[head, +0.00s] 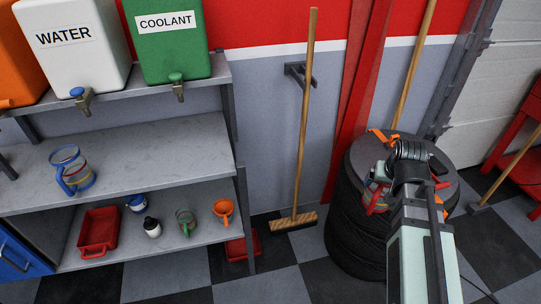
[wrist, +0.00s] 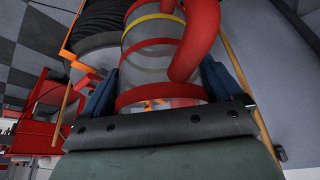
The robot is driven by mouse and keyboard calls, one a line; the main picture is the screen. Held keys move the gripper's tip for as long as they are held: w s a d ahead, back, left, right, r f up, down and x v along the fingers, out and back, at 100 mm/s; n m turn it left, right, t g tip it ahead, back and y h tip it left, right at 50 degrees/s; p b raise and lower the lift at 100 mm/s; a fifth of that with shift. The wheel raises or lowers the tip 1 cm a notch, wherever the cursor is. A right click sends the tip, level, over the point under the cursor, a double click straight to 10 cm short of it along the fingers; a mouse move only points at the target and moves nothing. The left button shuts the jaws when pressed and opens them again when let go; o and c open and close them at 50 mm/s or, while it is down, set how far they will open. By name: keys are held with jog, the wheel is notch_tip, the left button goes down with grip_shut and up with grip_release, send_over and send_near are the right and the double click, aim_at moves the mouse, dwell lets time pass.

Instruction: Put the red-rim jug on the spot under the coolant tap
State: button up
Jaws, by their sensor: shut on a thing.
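The red-rim jug (wrist: 150,62) is clear, with red rings, a yellow band and a red handle. My gripper (wrist: 160,88) is shut on it, one blue finger on each side. In the head view the jug (head: 374,198) is partly hidden behind my gripper (head: 384,185), in front of the tire stack's top; I cannot tell whether it touches it. The coolant tap (head: 177,88) is on the green COOLANT container (head: 166,42), upper left. The grey shelf (head: 180,150) below that tap is bare; no marked spot shows.
A blue-rim jug (head: 72,170) stands on that shelf, left of the bare part, below the water tap (head: 81,98). The lower shelf holds a red tray (head: 98,230), cups and an orange funnel (head: 223,210). A broom (head: 303,130) leans between shelf and tire stack (head: 350,240).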

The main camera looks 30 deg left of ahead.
jog(key=s+a+r+n+g+y, duration=0.1)
jog(key=s+a+r+n, duration=0.2)
jog(key=s+a, duration=0.8)
jog(key=s+a+r+n+g+y, duration=0.1)
jog(key=s+a+r+n, duration=0.4)
jog(key=a, duration=1.1)
jog(key=s+a+r+n+g+y, duration=0.1)
jog(key=s+a+n, duration=0.1)
jog(key=s+a, duration=0.95)
jog(key=w+a+f, duration=0.2)
jog(key=w+a, duration=0.2)
jog(key=a, duration=0.5)
jog(key=w+a+f, duration=0.2)
jog(key=w+a, duration=0.3)
jog(key=a, duration=0.5)
jog(key=shift+w, duration=0.15)
jog(key=o, duration=0.9)
jog(key=shift+f, duration=0.1)
jog(key=shift+o, duration=0.2)
jog(key=v, duration=1.2)
jog(key=shift+a, duration=0.1)
